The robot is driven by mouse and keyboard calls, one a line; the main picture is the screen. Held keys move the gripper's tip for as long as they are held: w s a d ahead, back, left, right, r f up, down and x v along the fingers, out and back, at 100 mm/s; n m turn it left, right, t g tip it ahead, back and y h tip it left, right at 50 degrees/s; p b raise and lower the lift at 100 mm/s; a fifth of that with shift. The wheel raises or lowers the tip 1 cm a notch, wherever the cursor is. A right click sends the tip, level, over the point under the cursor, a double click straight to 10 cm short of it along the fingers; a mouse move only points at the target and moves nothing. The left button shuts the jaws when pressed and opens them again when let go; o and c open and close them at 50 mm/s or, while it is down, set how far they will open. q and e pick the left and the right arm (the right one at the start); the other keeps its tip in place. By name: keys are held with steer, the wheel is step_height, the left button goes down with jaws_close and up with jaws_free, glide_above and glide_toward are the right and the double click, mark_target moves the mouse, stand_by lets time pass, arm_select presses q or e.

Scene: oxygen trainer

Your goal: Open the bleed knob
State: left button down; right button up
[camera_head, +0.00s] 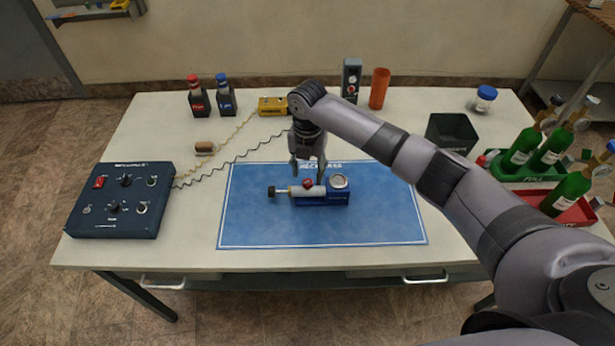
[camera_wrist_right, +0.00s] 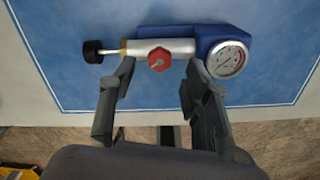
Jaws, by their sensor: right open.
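The bleed knob, a small red knob (camera_head: 307,183), sits on the silver cylinder of a blue-based gauge unit (camera_head: 325,199) lying on the blue mat (camera_head: 375,225). In the right wrist view the red knob (camera_wrist_right: 160,60) shows between the gripper's two fingers, with the round gauge (camera_wrist_right: 227,60) to the right and a black end knob (camera_wrist_right: 92,51) to the left. My right gripper (camera_head: 307,172) is open and empty, pointing down over the unit at the knob. The fingertips straddle the knob in the picture; I cannot tell their exact height or whether they touch it. My left gripper is not in view.
Two bottles and an orange cup (camera_head: 379,88) stand at the back. A dark bin (camera_head: 452,133) and green bottles in trays are at the right. The mat around the unit is clear.

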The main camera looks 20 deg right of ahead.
mark_target(308, 182)
step_height(308, 182, up, 8)
steer(key=shift+r, duration=0.2)
stand_by(0.4)
